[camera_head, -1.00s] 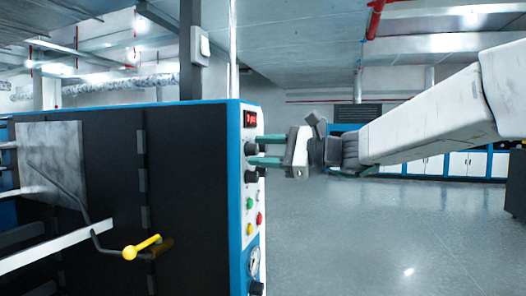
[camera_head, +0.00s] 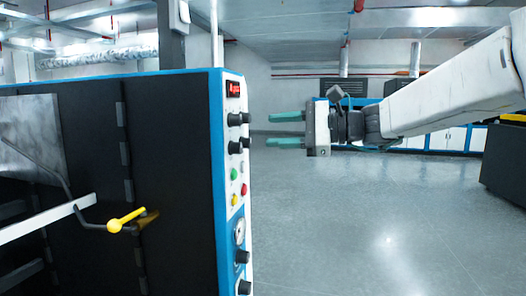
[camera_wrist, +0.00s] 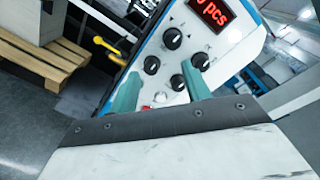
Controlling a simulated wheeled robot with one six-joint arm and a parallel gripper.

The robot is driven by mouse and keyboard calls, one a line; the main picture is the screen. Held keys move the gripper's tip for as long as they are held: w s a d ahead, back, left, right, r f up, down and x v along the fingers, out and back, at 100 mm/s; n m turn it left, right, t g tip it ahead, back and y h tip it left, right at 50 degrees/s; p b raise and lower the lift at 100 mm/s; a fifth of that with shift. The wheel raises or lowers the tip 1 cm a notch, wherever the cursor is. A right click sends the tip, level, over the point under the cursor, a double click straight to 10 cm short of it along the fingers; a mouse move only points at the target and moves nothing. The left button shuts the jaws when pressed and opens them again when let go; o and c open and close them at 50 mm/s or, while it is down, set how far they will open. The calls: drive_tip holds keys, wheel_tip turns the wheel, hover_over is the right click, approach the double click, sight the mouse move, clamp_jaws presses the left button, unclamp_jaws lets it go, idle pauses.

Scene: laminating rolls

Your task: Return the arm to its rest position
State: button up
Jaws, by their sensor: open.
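My gripper (camera_head: 287,130) is open and empty, its two green fingers pointing left toward the machine's control panel (camera_head: 235,160). In the head view a gap of floor and wall shows between the fingertips and the panel's black knobs. My gripper also shows in the wrist view (camera_wrist: 160,92), with the fingers apart and the panel beyond them. My arm extends from the upper right, roughly level at the wrist. The panel carries a red display (camera_head: 233,89), several black knobs, and green, red and yellow buttons.
The black and blue machine (camera_head: 170,170) fills the left, with a yellow-handled lever (camera_head: 127,220) on its front. A wooden pallet (camera_wrist: 40,62) shows in the wrist view. A dark cabinet (camera_head: 505,160) stands at the right. The grey floor (camera_head: 370,220) between is clear.

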drive_tip(key=s+d+f+n+g+h, duration=0.2)
drive_tip(key=s+f+n+h, duration=0.15)
drive_tip(key=s+f, duration=0.45)
drive_tip(key=s+d+f+n+g+h, duration=0.3)
drive_tip(key=s+f+h, duration=0.1)
drive_tip(key=s+f, duration=0.4)
drive_tip(key=s+d+f+n+h, duration=0.2)
drive_tip(key=s+d+f+h, duration=0.2)
drive_tip(key=s+d, duration=0.2)
drive_tip(key=s+d+f+n+h, duration=0.3)
drive_tip(key=s+d, duration=0.3)
drive_tip(key=s, duration=0.3)
drive_tip(key=shift+s+d+f+t+h, duration=0.3)
drive_tip(key=shift+s+f+h, duration=0.05)
drive_tip(key=shift+f+h, duration=0.55)
drive_tip(key=shift+n, duration=0.25)
